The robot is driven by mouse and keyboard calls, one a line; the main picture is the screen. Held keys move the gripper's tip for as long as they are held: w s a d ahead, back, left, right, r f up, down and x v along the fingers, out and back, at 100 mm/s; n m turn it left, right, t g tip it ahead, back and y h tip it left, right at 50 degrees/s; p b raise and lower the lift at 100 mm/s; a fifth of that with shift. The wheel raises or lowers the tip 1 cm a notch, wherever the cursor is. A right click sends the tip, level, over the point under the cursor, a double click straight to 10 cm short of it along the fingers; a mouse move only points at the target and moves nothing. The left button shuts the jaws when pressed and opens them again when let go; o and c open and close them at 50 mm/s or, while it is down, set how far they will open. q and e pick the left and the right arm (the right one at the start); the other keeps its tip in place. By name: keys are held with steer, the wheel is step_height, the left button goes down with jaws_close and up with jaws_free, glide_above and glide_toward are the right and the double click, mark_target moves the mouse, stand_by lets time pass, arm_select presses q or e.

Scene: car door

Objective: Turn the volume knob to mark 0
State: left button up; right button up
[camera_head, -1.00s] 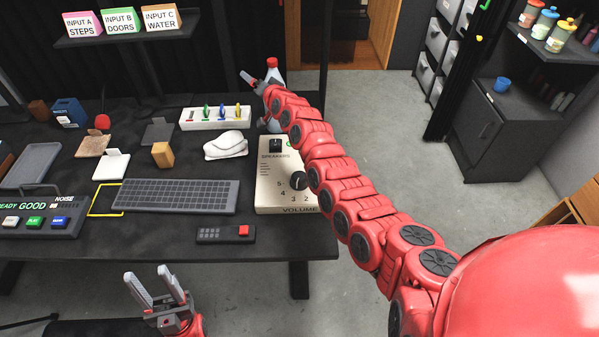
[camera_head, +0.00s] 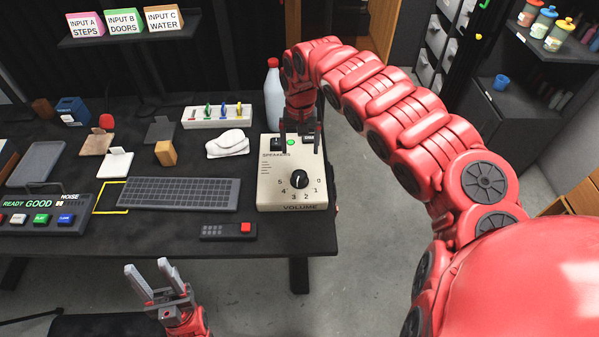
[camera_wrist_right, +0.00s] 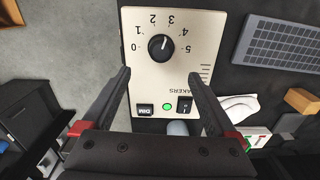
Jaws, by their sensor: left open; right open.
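The black volume knob (camera_head: 299,179) sits on the front part of the beige speaker box (camera_head: 268,197), with marks 0 to 5 around it. The wrist view shows the knob (camera_wrist_right: 161,48) upside down; its light pointer line seems to face near mark 3, though it is small. My right gripper (camera_head: 300,147) is open and empty, pointing down over the back part of the box. Its fingertips (camera_wrist_right: 159,74) are spread wide, short of the knob and not touching it. My left gripper (camera_head: 147,266) is open and empty, low in front of the desk.
Behind the knob are a dark switch (camera_wrist_right: 185,104), a lit green lamp (camera_wrist_right: 167,106) and a DIM button (camera_wrist_right: 145,110). A keyboard (camera_head: 178,193) and a small remote with a red button (camera_head: 228,231) lie to the left. A bottle (camera_head: 273,95) stands behind the box.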

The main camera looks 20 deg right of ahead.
mark_target(299, 174)
step_height(299, 174, down, 12)
steer(key=shift+a+r+p, duration=0.15)
steer(key=shift+p, duration=0.4)
steer(key=shift+w+f, duration=0.1)
steer(key=shift+f, duration=0.45)
steer(key=c, duration=1.4)
steer(key=shift+o, duration=0.2)
